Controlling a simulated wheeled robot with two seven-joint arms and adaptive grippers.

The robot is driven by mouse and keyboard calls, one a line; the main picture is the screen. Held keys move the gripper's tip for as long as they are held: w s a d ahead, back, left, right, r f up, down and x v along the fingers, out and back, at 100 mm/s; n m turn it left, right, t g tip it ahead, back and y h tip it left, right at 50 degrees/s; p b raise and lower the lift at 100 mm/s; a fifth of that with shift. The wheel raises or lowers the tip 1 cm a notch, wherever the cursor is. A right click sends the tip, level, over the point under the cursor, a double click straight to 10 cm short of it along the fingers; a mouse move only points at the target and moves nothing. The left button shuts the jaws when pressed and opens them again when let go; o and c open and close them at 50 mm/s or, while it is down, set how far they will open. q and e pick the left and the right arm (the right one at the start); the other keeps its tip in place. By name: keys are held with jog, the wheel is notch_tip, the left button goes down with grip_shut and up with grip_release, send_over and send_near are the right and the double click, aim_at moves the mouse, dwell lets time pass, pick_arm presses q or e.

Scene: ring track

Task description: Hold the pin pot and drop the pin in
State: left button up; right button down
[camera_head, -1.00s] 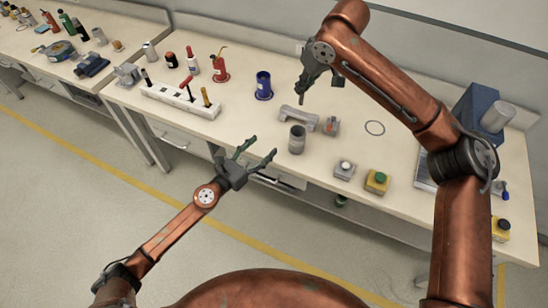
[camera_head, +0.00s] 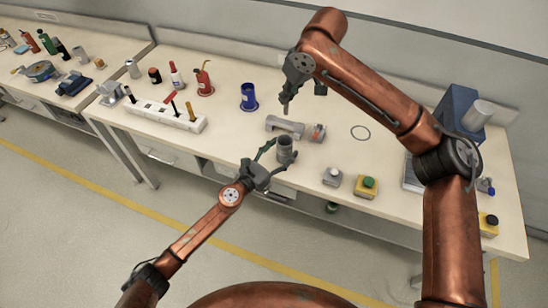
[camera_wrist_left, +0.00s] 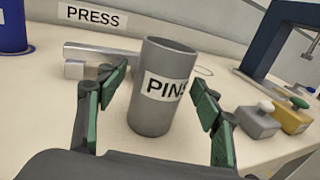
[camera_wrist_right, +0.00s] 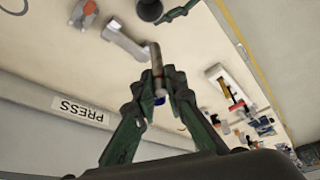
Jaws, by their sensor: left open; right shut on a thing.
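The pin pot (camera_head: 286,147) is a grey open-topped cylinder standing upright near the front edge of the bench. In the left wrist view its label reads "PINS" in part, and the pot (camera_wrist_left: 160,110) stands between the green fingers. My left gripper (camera_head: 275,156) is open, with a finger on each side of the pot; gaps show on both sides. My right gripper (camera_head: 290,94) is above the bench, behind the pot. In the right wrist view its fingers (camera_wrist_right: 159,84) are shut on a thin grey pin (camera_wrist_right: 156,58). The pot's dark mouth (camera_wrist_right: 149,9) shows at the top there.
A grey bar-shaped part (camera_head: 285,126) lies just behind the pot. A blue cup (camera_head: 249,97) stands to the left, with a white block holding tools (camera_head: 165,114). Grey and yellow button boxes (camera_head: 366,187) are to the right. A thin ring (camera_head: 360,133) lies on clear bench.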

pick_arm(q)
jog(key=shift+w+d, duration=0.45)
jog(key=shift+w, duration=0.1)
jog(key=shift+c, duration=0.3)
jog(key=c, duration=1.2)
